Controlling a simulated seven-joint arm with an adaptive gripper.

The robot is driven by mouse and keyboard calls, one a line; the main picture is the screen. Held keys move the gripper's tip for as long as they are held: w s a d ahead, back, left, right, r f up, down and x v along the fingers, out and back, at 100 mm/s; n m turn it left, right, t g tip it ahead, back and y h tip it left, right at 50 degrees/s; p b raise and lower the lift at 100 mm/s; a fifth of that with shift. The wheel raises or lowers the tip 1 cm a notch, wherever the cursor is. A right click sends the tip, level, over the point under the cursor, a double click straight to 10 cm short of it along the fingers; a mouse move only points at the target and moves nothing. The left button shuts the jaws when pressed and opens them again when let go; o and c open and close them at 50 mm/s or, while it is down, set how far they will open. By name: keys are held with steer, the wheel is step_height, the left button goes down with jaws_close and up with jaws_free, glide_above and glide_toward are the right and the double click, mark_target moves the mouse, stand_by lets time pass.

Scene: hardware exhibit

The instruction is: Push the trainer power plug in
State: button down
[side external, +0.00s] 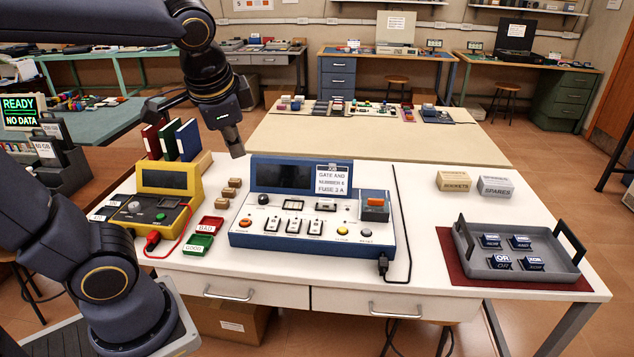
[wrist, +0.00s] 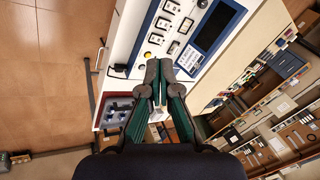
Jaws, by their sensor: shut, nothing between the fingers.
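The trainer (side external: 300,237) is a blue and white console with a dark screen, at the middle of the white bench; part of it also shows in the wrist view (wrist: 150,48). The black power plug (side external: 383,265) is by the trainer's front right corner, with a black cord running beside the trainer. I cannot tell how far it is seated. My gripper (side external: 236,150) is above the back left of the trainer, well away from the plug. Its fingers are shut and empty in the wrist view (wrist: 159,78).
A yellow meter (side external: 165,181) with a red lead, red (side external: 207,226) and green (side external: 198,244) trays, and wooden blocks (side external: 229,188) stand left of the trainer. A grey tray (side external: 464,253) of chips is at the right. White bench between trainer and tray is mostly clear.

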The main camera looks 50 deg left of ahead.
steer(key=w+d+f+m+g+y, duration=0.25)
steer(key=w+m+y, duration=0.3)
steer(key=w, duration=0.75)
steer(key=w+d+f+m+t+y, duration=0.2)
steer(key=w+d+f+m+y, duration=0.25)
steer(key=w+d+f, duration=0.3)
steer(key=w+d+f+m+t, duration=0.3)
steer(key=d+f+m+t, duration=0.3)
steer(key=d+f, duration=0.6)
steer(key=m+t, duration=0.4)
steer(key=m, duration=0.4)
glide_toward(383, 268)
steer(key=shift+h, duration=0.4)
steer(key=x, duration=0.7)
steer(key=shift+a+r, duration=0.15)
steer(key=shift+r, duration=0.05)
